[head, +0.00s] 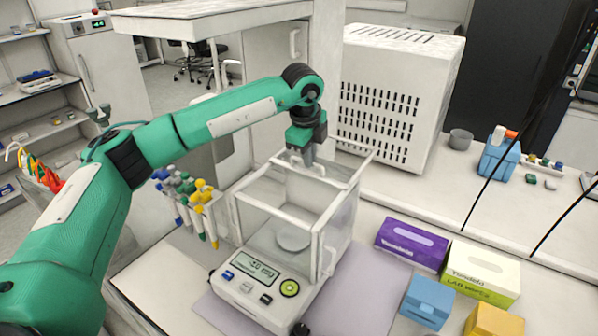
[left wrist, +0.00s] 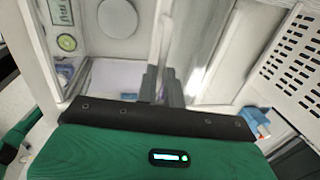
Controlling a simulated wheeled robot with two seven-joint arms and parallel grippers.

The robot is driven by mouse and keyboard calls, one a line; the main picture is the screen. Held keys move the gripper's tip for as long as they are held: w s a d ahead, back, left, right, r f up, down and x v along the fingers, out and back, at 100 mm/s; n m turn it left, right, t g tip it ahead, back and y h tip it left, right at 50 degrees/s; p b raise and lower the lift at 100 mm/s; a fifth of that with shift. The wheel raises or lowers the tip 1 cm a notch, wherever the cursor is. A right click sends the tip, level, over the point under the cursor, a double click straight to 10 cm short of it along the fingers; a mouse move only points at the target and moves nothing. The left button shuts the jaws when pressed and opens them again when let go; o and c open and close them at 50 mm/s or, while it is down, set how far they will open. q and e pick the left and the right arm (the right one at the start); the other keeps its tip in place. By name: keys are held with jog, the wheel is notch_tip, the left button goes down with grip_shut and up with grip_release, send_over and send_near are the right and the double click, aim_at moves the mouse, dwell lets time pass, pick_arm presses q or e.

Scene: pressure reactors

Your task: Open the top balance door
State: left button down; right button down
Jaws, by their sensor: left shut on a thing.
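The balance (head: 262,275) stands on the bench with a display and buttons on its front and a glass draft shield above. Its round pan (head: 293,238) shows through the glass, and also in the left wrist view (left wrist: 117,18). The top door (head: 318,170) lies at the top of the shield, with a white handle at its back part. My left gripper (head: 300,158) reaches down from above and is shut on that handle. In the left wrist view the fingers (left wrist: 163,85) close on the pale handle bar. My right gripper is in neither view.
A rack of pipettes (head: 200,205) stands left of the balance. A white vented box (head: 400,95) is behind it. A purple box (head: 411,244), a white-and-green box (head: 481,272), a blue box (head: 427,301) and a yellow box (head: 493,321) lie to the right.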

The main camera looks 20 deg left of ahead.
pick_arm(q)
jog(key=shift+w+d, duration=0.1)
jog(key=shift+w, duration=0.6)
jog(key=c, duration=1.5)
grip_release()
jog(key=shift+r, duration=0.1)
jog(key=shift+r, duration=0.25)
jog(key=s+r+b, duration=0.1)
jog(key=r, duration=0.3)
jog(key=s+r+b, duration=0.1)
jog(key=r, duration=0.3)
jog(key=r+b, duration=0.2)
jog(key=r, duration=0.3)
jog(key=shift+s, duration=0.4)
